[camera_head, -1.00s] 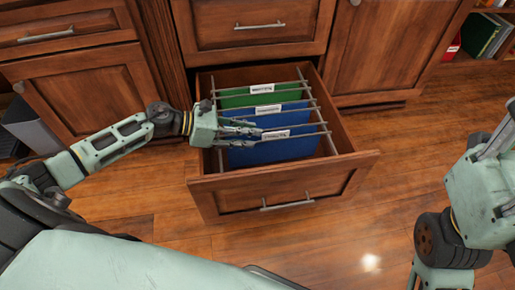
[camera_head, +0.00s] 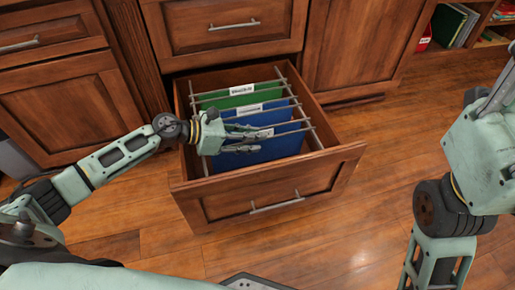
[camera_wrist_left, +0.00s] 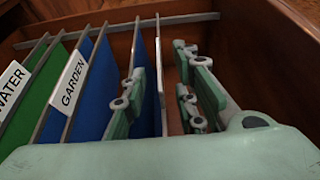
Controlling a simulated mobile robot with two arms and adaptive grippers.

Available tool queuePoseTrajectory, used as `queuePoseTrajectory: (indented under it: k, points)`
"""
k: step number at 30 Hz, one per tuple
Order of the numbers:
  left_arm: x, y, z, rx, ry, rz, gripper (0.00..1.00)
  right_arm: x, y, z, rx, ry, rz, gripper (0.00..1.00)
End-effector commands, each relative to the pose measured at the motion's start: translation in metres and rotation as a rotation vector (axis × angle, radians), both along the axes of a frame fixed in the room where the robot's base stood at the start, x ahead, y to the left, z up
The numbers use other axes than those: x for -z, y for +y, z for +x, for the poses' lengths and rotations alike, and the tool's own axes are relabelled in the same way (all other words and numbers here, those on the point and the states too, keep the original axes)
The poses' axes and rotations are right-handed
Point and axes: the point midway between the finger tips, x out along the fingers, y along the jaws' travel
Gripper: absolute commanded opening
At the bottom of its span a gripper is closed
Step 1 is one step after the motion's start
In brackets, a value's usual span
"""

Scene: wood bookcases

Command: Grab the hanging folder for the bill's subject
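Several hanging folders sit in an open wooden drawer (camera_head: 272,205). The back one is a green folder (camera_head: 225,102) labelled WATER (camera_wrist_left: 11,84). The middle one is a blue folder (camera_head: 283,109) labelled GARDEN (camera_wrist_left: 75,80). The front one is a blue folder (camera_head: 262,152); its white label (camera_head: 262,133) is edge-on in the wrist view (camera_wrist_left: 159,73), so I cannot read it. My left gripper (camera_head: 262,141) is open at the front folder's top. In the left wrist view its fingers (camera_wrist_left: 163,80) are apart, on either side of that folder's label and rail. No bill is visible.
My right gripper (camera_head: 502,82) is cut off at the right edge, away from the drawer. Closed cabinet doors and drawers stand around the open drawer. A shelf with books (camera_head: 452,27) is at the upper right. The floor (camera_head: 330,240) in front is clear.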

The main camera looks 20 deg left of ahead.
Motion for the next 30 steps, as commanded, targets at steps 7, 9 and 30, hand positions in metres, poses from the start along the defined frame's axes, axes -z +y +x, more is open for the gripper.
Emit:
queuePoseTrajectory:
  k: [7, 9, 30]
  points:
    - [-0.0001, 0.0003, -0.0003, 0.0, 0.0, 0.0, 0.08, 0.0001, 0.0002, 0.0, -0.001, 0.0, 0.0, 0.4]
    - [-0.0001, 0.0003, -0.0003, 0.0, 0.0, 0.0, 0.02, 0.0001, 0.0002, 0.0, -0.001, 0.0, 0.0, 0.4]
    - [-0.0007, 0.0005, -0.0002, 0.0, 0.0, 0.0, 0.0, 0.0001, 0.0003, 0.0001, -0.001, 0.001, 0.0, 0.4]
